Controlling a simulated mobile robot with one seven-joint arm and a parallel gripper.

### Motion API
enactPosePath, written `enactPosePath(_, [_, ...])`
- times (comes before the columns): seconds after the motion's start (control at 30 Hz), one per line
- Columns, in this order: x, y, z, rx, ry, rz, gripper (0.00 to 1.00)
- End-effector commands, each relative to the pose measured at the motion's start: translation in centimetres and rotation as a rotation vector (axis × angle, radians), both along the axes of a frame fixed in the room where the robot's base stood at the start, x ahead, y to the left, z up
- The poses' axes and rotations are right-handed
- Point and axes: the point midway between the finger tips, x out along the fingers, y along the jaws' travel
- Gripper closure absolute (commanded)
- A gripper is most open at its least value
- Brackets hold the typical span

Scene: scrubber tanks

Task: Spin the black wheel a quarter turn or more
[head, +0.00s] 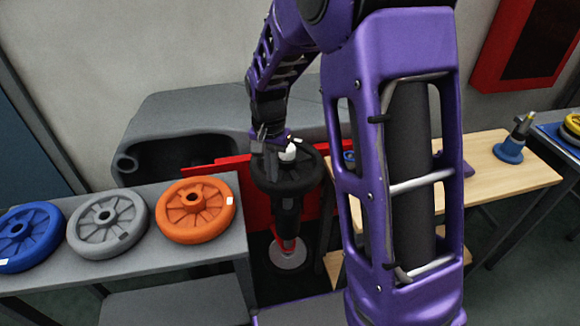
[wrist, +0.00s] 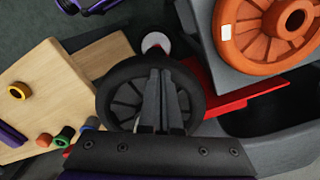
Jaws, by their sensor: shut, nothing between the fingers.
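The black wheel (head: 308,172) lies flat, with spokes, on top of an upright dark post in the middle of the head view. In the wrist view the black wheel (wrist: 112,88) sits in the centre, partly hidden behind my fingers. My gripper (head: 272,160) is over the left part of the wheel in the head view, pointing down. In the wrist view my gripper (wrist: 160,73) has its two fingers together, with nothing between them, overlapping the wheel's face. I cannot tell whether the fingertips touch the wheel or sit between spokes.
Blue (head: 28,238), grey (head: 106,224) and orange (head: 196,210) wheels lie on a grey bench (head: 228,262) at left. A dark grey tank (head: 200,112) and red panel (head: 256,212) are close by. A wooden table (head: 508,178) with small items is at right.

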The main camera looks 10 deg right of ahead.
Motion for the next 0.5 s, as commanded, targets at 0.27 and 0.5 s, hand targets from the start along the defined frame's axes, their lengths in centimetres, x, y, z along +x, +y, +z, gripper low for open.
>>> enactPosePath(0.27, [-0.04, 0.0, -0.61, 0.0, 0.002, 0.0, 1.0])
enactPosePath(0.5, [-0.06, -0.09, -0.81, 0.0, 0.001, 0.0, 1.0])
